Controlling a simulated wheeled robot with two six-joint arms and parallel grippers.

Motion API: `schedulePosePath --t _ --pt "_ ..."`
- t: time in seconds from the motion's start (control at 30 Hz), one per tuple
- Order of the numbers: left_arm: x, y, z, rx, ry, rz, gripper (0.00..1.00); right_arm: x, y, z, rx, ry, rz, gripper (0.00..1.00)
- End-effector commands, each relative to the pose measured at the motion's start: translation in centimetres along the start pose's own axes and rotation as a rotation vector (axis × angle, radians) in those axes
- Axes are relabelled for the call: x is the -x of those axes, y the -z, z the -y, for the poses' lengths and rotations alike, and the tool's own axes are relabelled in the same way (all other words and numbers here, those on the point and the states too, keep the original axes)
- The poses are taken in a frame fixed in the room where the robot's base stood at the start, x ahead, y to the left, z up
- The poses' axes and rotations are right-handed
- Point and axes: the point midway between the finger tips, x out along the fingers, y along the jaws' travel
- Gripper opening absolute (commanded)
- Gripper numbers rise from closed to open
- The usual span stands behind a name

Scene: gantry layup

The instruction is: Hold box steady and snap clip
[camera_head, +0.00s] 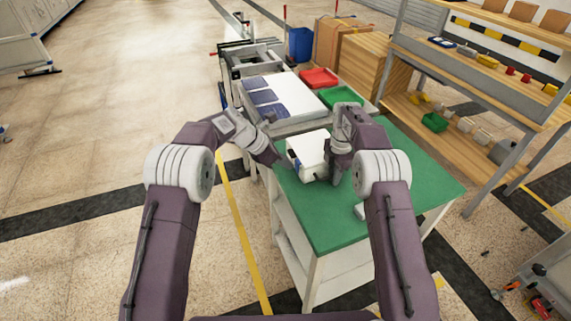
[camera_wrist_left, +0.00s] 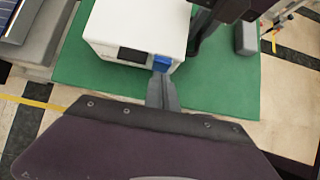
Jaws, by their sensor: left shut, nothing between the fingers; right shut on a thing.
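A white box (camera_head: 310,150) sits on the green-topped table (camera_head: 400,215). The box also fills the top of the left wrist view (camera_wrist_left: 130,25), with a dark panel (camera_wrist_left: 132,55) on its near face. A blue clip (camera_wrist_left: 162,63) is at the box's lower corner beside that panel. My left gripper (camera_head: 282,164) is shut and empty; its fingertips (camera_wrist_left: 161,76) are right at the blue clip, and I cannot tell whether they touch. My right gripper (camera_head: 333,168) is shut on the box's right side; its fingers are partly hidden.
A small grey block (camera_wrist_left: 246,38) lies on the green top right of the box. Behind stands a bench with dark blue panels (camera_head: 262,97), a red tray (camera_head: 319,78) and a green tray (camera_head: 341,95). Shelving (camera_head: 480,80) stands at right.

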Motion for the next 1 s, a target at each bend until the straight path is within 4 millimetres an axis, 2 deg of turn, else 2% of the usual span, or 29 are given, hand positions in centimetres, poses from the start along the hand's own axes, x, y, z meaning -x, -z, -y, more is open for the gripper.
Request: schedulePosePath --t 0.23,0.57,0.73,0.77,1.0 --pt "0.8 -0.6 0.0 0.001 -0.001 0.001 0.00 0.0 0.0 0.0 0.000 0.000 0.000 0.00" --pt "1.1 -0.1 0.0 0.001 0.000 0.000 0.00 0.0 0.0 0.0 0.000 0.000 0.000 0.00" --pt "3.3 2.5 -0.1 0.006 -0.003 0.000 0.00 0.0 0.0 0.0 0.000 0.000 0.000 0.00" --pt "3.9 2.5 -0.1 0.003 -0.004 0.001 0.00 0.0 0.0 0.0 0.000 0.000 0.000 0.00" --pt "9.1 -0.2 -0.1 -0.003 -0.004 0.003 0.00 0.0 0.0 0.0 0.000 0.000 0.000 0.00"
